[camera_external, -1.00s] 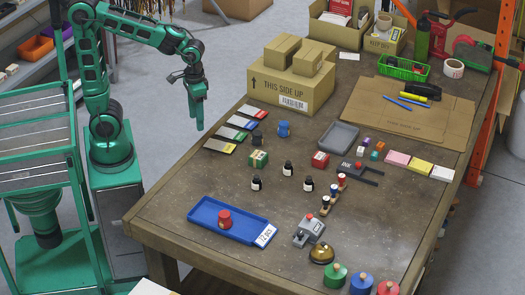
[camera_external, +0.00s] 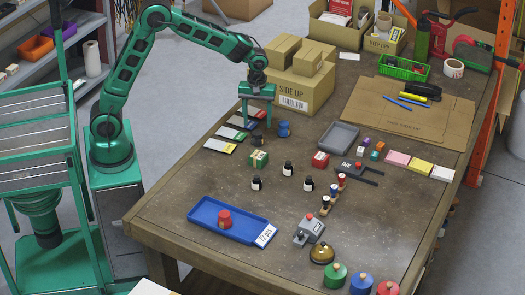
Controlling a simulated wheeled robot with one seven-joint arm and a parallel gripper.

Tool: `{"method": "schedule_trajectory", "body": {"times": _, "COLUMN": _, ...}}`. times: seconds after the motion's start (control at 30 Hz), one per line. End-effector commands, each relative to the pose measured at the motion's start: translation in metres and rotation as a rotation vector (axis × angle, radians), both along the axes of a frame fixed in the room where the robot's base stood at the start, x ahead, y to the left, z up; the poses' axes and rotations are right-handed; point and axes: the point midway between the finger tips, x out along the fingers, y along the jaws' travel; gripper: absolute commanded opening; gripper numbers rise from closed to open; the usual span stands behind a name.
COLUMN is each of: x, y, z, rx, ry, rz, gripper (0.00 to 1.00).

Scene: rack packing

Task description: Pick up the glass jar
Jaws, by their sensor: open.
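I cannot single out a clear glass jar. Three small dark bottles with white labels stand upright on the table: one at the back (camera_external: 287,169), one at the left (camera_external: 256,183) and one at the right (camera_external: 308,184). A small black object (camera_external: 257,139) and a blue object (camera_external: 284,129) stand farther back. My gripper (camera_external: 257,122) points down with its fingers apart and empty. In the picture it is just above the black object, in front of the big carton. I cannot tell its exact height.
The large carton (camera_external: 310,90) stands close behind my gripper. Flat colour-edged packets (camera_external: 220,146) lie at its left.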

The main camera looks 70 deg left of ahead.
Motion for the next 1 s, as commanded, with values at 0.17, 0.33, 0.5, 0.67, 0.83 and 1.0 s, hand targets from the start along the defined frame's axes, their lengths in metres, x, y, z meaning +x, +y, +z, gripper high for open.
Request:
{"method": "schedule_trajectory", "body": {"times": 0.17, "x": 0.0, "y": 0.0, "z": -0.021, "rx": 0.0, "ry": 0.001, "rz": -0.001, "gripper": 0.57}}
{"method": "schedule_trajectory", "body": {"times": 0.33, "x": -0.001, "y": 0.0, "z": -0.03, "rx": 0.0, "ry": 0.001, "rz": -0.001, "gripper": 0.57}}
{"method": "schedule_trajectory", "body": {"times": 0.5, "x": 0.0, "y": -0.002, "z": -0.053, "rx": 0.0, "ry": 0.001, "rz": -0.002, "gripper": 0.57}}
{"method": "schedule_trajectory", "body": {"times": 0.67, "x": -0.001, "y": -0.002, "z": -0.071, "rx": 0.0, "ry": 0.001, "rz": -0.003, "gripper": 0.57}}
{"method": "schedule_trajectory", "body": {"times": 0.83, "x": 0.0, "y": -0.002, "z": -0.076, "rx": 0.0, "ry": -0.001, "rz": -0.003, "gripper": 0.57}}
{"method": "schedule_trajectory", "body": {"times": 1.0, "x": 0.0, "y": -0.002, "z": -0.076, "rx": 0.0, "ry": -0.001, "rz": -0.003, "gripper": 0.53}}
